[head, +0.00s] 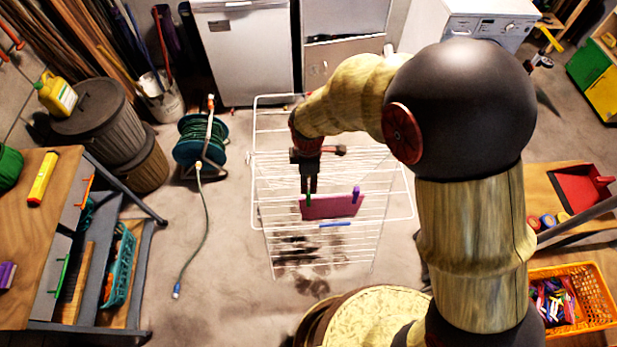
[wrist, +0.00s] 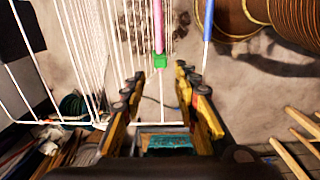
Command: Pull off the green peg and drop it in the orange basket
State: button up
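The green peg (head: 308,200) sits on the left end of a pink cloth (head: 334,208) that hangs on the white drying rack (head: 404,190). In the wrist view the green peg (wrist: 160,61) lies between and just beyond my fingertips, below the edge-on cloth (wrist: 158,28). My gripper (head: 309,188) points down over the peg; in the wrist view my gripper (wrist: 160,74) is open, with a gap on both sides of the peg. The orange basket (head: 599,300) stands at the lower right with several coloured pegs inside.
A purple peg (head: 355,193) is on the cloth's right end. A blue bar (head: 335,225) lies on the rack in front. A hose reel (head: 200,140) stands left of the rack. A round patterned top (head: 365,315) is in front. A red dustpan (head: 580,188) lies behind the basket.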

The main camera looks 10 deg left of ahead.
jog(key=shift+w+f+b, duration=0.15)
jog(key=shift+f+b, duration=2.55)
jog(key=shift+f, duration=1.9)
jog(key=c, duration=0.3)
jog(key=c, duration=0.4)
grip_shut()
jog(key=shift+r, duration=0.2)
jog(key=shift+r+p, duration=2.2)
jog(key=shift+r, duration=0.65)
